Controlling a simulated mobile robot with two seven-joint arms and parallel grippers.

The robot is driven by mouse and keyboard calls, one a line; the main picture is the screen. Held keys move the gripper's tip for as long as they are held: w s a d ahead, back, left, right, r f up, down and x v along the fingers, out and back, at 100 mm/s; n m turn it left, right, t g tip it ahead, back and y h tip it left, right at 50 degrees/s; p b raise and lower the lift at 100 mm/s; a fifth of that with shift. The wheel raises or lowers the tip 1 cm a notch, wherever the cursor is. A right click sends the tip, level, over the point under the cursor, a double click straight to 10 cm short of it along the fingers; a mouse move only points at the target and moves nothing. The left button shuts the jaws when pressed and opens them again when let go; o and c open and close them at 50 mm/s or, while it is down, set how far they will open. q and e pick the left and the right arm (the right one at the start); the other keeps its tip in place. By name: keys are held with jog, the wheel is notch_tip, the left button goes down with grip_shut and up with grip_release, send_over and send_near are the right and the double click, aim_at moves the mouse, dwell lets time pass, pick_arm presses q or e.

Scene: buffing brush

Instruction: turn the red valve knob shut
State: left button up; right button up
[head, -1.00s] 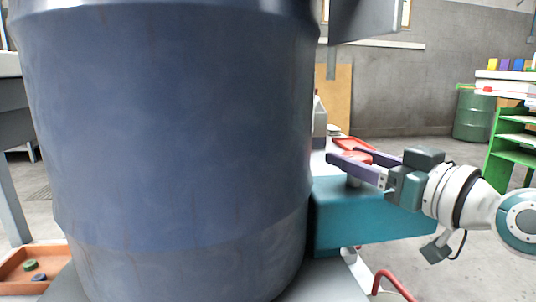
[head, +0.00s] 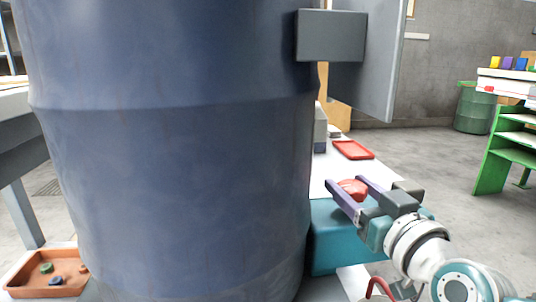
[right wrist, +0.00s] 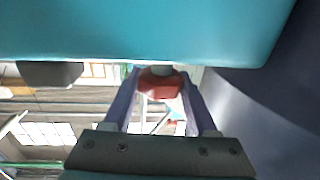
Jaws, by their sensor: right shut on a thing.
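The red valve knob (head: 352,188) sits on top of a teal box (head: 336,238), just right of the big blue drum. My right gripper (head: 345,181) has its purple fingers on either side of the knob and is shut on it. In the right wrist view, the knob (right wrist: 160,86) shows between the two fingers, and its short stem meets the teal box (right wrist: 140,30). The fingers hide part of the knob's sides. My left gripper is not in view.
The blue drum (head: 175,150) fills the left and middle, close to the teal box. A grey box-like block (head: 331,36) is beside it. A white table with a red tray (head: 353,150) lies behind. An orange tray (head: 45,288) holds small pieces.

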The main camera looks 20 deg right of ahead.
jog(key=shift+r+m+h+p, duration=0.2)
jog(key=shift+m+h+p, duration=0.35)
jog(key=shift+h, duration=0.35)
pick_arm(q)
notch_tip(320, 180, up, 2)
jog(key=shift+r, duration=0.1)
pick_arm(e)
jog(key=shift+f, duration=0.1)
jog(key=o, duration=1.4)
jog(key=shift+c, duration=0.2)
pick_arm(q)
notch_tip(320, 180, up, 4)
jog(key=p, duration=0.3)
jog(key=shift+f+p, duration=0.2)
jog(key=shift+p, duration=0.15)
pick_arm(e)
jog(key=v, duration=1)
jog(key=shift+a, duration=0.15)
